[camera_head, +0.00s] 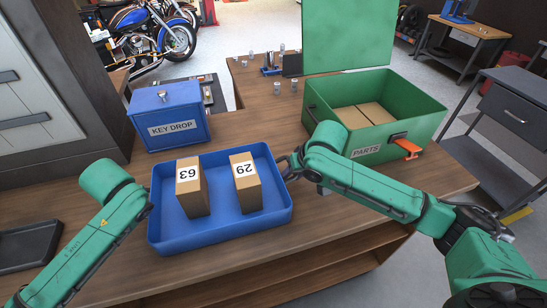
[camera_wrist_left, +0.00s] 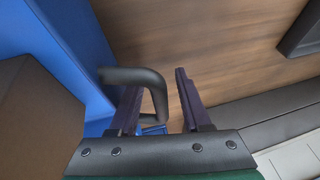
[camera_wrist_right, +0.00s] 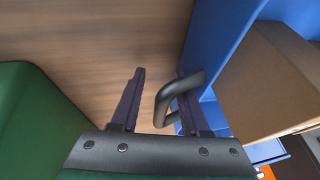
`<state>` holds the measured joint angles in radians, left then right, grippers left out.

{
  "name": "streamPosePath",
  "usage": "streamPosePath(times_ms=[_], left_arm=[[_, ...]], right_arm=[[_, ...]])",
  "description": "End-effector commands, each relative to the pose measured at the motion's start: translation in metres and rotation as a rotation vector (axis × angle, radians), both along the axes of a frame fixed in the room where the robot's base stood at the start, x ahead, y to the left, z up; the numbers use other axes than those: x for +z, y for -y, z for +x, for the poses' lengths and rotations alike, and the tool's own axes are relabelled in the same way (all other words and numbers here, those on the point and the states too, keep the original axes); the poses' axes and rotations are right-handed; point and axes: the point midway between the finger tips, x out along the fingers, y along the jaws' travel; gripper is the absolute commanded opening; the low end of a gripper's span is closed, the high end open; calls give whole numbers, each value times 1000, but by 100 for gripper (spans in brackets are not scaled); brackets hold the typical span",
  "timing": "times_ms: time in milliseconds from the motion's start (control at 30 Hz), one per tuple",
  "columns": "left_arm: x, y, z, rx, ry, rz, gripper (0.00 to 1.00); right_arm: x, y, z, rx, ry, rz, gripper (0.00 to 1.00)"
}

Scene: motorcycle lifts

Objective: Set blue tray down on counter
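The blue tray (camera_head: 222,232) is at the counter (camera_head: 330,232), looking level and resting on the wood; any small gap beneath is hard to tell. It carries two brown boxes (camera_head: 192,200) (camera_head: 248,192) with number labels. My right gripper (camera_head: 288,166) is at the tray's right side. In the right wrist view, its fingers (camera_wrist_right: 160,105) stand apart, with the black handle (camera_wrist_right: 163,100) between them and space beside it. My left gripper is mostly hidden in the head view. In the left wrist view, its fingers (camera_wrist_left: 158,105) are apart around the other black handle (camera_wrist_left: 135,76).
A blue key drop box (camera_head: 168,122) stands behind the tray. An open green parts box (camera_head: 375,118) is at the right, near my right forearm. A black tray (camera_head: 28,245) lies at the left. Several small items stand at the back. The counter's front edge is close.

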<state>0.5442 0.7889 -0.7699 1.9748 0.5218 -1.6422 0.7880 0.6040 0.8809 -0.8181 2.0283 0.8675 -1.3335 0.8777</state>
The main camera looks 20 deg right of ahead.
Motion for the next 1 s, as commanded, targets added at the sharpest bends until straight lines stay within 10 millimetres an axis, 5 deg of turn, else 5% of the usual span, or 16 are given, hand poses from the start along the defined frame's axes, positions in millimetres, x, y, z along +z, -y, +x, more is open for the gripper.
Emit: streamPosePath(times_ms=[267, 600, 767, 1000], left_arm=[[7, 2, -2, -1, 2, -1, 47], [63, 15, -25, -2, 2, -2, 47], [73, 16, -29, 0, 0, 0, 47], [73, 16, -30, 0, 0, 0, 47]], right_arm=[[1, -1, 0, 2, 1, 2, 47], [1, -2, 0, 2, 1, 3, 47], [4, -1, -1, 2, 2, 4, 47], [49, 10, -19, 3, 6, 2, 47]])
